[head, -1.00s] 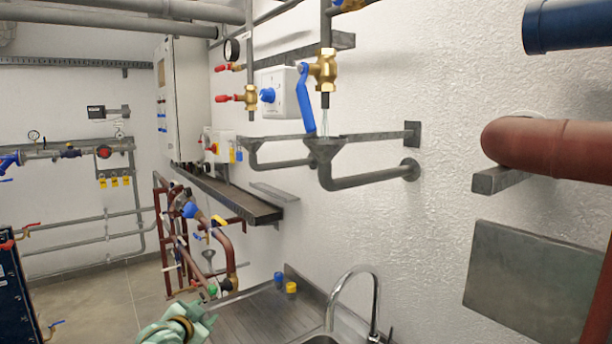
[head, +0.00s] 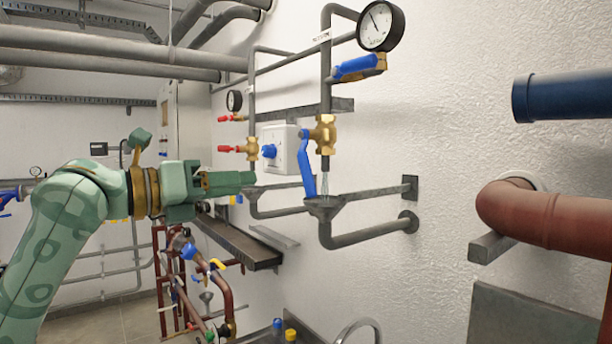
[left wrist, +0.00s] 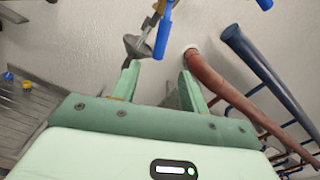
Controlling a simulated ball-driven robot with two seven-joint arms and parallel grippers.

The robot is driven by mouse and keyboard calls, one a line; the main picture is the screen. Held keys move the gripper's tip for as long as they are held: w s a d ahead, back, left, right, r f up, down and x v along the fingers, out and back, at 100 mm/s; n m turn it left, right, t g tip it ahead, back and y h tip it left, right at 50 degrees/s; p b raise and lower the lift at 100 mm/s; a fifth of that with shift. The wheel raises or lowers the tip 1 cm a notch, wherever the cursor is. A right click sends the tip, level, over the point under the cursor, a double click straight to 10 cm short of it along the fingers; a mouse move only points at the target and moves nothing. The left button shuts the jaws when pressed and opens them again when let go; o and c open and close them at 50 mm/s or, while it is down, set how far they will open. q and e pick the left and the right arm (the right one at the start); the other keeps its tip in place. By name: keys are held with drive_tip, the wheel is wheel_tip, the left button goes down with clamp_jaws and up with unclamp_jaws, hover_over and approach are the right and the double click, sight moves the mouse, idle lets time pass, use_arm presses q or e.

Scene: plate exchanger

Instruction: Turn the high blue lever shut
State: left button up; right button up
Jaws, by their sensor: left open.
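A high blue lever (head: 358,67) sits on a brass fitting below the round gauge in the head view and points left, roughly level. A second blue lever (head: 306,165) hangs down from a brass valve (head: 324,134) on the same pipe. A thin stream runs from this valve into a grey funnel (head: 324,204). My left gripper (head: 250,179) is left of the hanging lever, apart from it, and lower than the high one. In the left wrist view its fingers (left wrist: 157,74) are spread and empty, with a blue lever (left wrist: 163,34) beyond them. My right gripper is not in view.
A gauge (head: 380,26) tops the pipe. A white box with a blue knob (head: 269,151) is on the wall behind. Grey drain pipes (head: 365,236) jut out below the funnel. Red-brown (head: 545,212) and blue (head: 565,97) pipes stand at the right. Wall between is clear.

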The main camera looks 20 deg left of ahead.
sight(303, 178)
use_arm(q)
drive_tip(key=p+x, duration=0.3)
drive_tip(key=x, duration=1)
drive_tip(key=shift+d+r, duration=0.15)
drive_tip(key=shift+d, duration=0.05)
drive_tip(key=shift+w+d, duration=0.35)
drive_tip(key=shift+w, duration=0.2)
clamp_jaws()
drive_tip(key=shift+p, duration=0.3)
